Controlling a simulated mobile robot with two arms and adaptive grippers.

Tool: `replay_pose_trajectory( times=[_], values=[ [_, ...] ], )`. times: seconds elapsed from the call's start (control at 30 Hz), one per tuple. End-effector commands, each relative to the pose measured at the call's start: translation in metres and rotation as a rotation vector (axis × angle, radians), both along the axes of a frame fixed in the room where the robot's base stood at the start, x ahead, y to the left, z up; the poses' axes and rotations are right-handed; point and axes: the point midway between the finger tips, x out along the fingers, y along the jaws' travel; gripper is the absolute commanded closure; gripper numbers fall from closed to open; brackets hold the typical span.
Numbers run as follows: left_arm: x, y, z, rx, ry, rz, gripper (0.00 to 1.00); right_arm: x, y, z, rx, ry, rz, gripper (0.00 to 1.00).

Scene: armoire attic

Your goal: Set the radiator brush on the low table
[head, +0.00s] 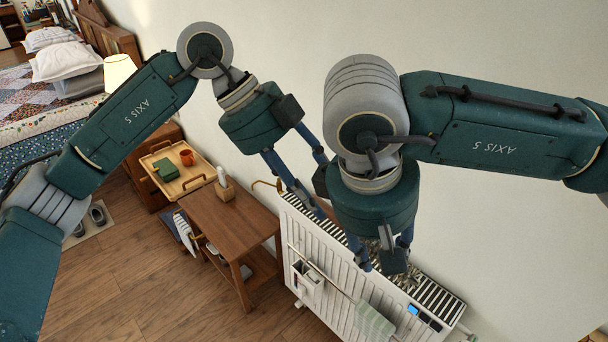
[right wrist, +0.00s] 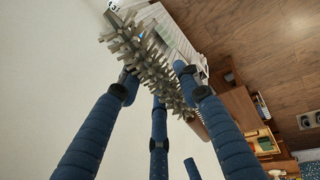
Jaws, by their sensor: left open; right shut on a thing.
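The radiator brush (right wrist: 150,65), a long grey-brown bristly brush, lies across the fingers of my right gripper in the right wrist view. My right gripper (head: 383,262) is shut on it above the radiator in the head view, where the gripper hides most of the brush. The low table (head: 238,228) is brown wood with a lower shelf and stands left of the radiator, left of both grippers. My left gripper (head: 312,188) is open and empty, above the radiator's left end near the wall.
The white radiator (head: 320,308) carries a hanging rail with a cloth (head: 374,322). A tissue box (head: 224,188) stands at the table's back; its front top is clear. Behind are a tray (head: 182,178) with an orange mug (head: 187,157) and a green item (head: 165,169).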

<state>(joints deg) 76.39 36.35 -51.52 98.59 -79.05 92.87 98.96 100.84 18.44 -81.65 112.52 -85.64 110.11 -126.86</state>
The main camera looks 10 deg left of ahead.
Motion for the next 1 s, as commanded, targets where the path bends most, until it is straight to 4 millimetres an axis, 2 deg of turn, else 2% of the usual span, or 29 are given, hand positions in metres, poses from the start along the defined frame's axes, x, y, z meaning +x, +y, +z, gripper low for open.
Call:
replay_pose_trajectory(
  times=[0.2, 0.4, 0.6, 0.87, 1.0],
  values=[
    [-0.002, -0.025, -0.037, -0.001, 0.004, -0.002, 0.53, 0.0, 0.0, 0.0, 0.0, 0.0, 0.0, 0.98],
    [-0.002, -0.04, -0.059, -0.002, 0.002, -0.003, 0.53, 0.0, 0.0, 0.0, 0.0, 0.0, 0.0, 0.98],
    [-0.002, -0.046, -0.068, -0.003, 0.0, -0.001, 0.53, 0.0, 0.0, 0.0, 0.0, 0.0, 0.0, 0.98],
    [-0.002, -0.046, -0.068, -0.003, 0.0, -0.001, 0.53, 0.0, 0.0, 0.0, 0.0, 0.0, 0.0, 0.98],
    [-0.002, -0.046, -0.068, -0.004, 0.0, -0.001, 0.81, 0.0, 0.0, 0.0, 0.0, 0.0, 0.0, 0.98]
  ],
)
